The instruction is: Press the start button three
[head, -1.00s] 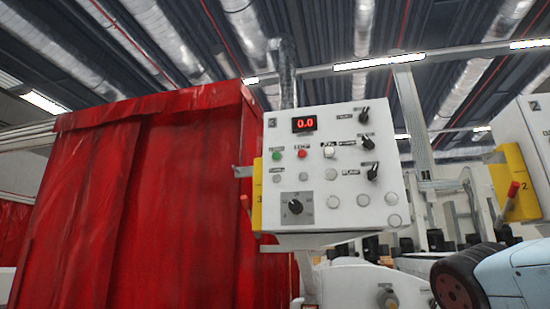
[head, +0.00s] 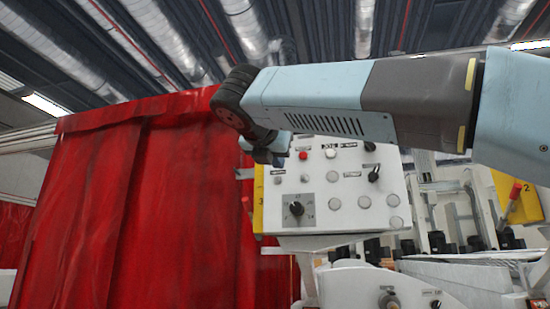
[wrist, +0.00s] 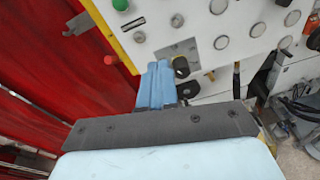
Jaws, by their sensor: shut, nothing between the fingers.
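The control panel with a yellow edge marked 3 (head: 275,226) is a white box with buttons and knobs, in the middle of the head view. In the head view my gripper (head: 268,150) is in front of its upper left part and hides the green button there.
A black rotary knob (head: 296,208) sits on the panel's lower left; it is close to my fingers in the wrist view. A red curtain (head: 150,200) hangs at the left. Another panel's yellow edge, marked 2 (head: 518,192), is at the right.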

